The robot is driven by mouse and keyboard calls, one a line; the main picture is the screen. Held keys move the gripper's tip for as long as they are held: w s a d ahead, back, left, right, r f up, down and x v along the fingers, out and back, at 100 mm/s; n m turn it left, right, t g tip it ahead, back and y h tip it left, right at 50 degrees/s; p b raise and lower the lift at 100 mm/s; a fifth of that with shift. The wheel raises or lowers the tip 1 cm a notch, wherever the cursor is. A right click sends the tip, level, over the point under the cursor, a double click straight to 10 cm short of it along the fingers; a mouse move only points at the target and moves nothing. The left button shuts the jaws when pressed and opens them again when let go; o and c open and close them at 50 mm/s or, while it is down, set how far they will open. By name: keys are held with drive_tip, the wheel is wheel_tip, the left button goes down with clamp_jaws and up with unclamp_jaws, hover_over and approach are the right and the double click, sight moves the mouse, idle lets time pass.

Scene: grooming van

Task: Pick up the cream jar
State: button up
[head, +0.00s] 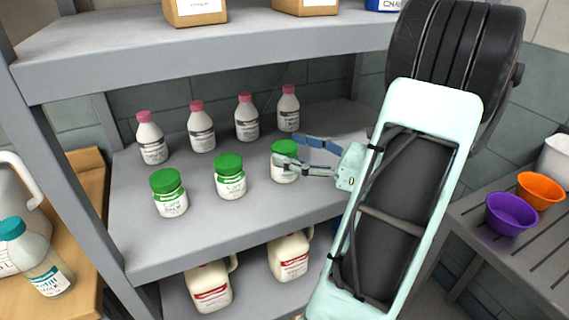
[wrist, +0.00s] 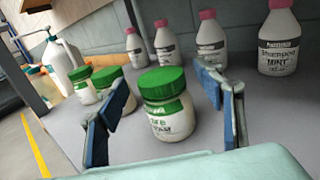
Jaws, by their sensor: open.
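Three white jars with green lids and green-and-white labels stand in a row on the middle shelf. The rightmost cream jar (head: 284,168) is nearest my gripper (head: 289,151), whose open fingers reach in from the right, one partly in front of it. In the wrist view this jar (wrist: 168,105) stands upright between the two blue-padded fingers of my gripper (wrist: 163,84), with gaps on both sides. Its label is partly readable and ends in "EAM". The middle jar (head: 230,176) and the left jar (head: 168,193) stand to its left.
Several pink-capped shampoo bottles (head: 245,117) stand behind the jars. An upper shelf (head: 110,55) with boxes hangs above; red-labelled jugs (head: 210,285) stand below. A purple bowl (head: 511,213) and an orange bowl (head: 541,191) are on a slatted bench at right.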

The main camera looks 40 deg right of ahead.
drive_tip(key=shift+x, duration=1.2)
drive_tip(key=c, duration=1.4)
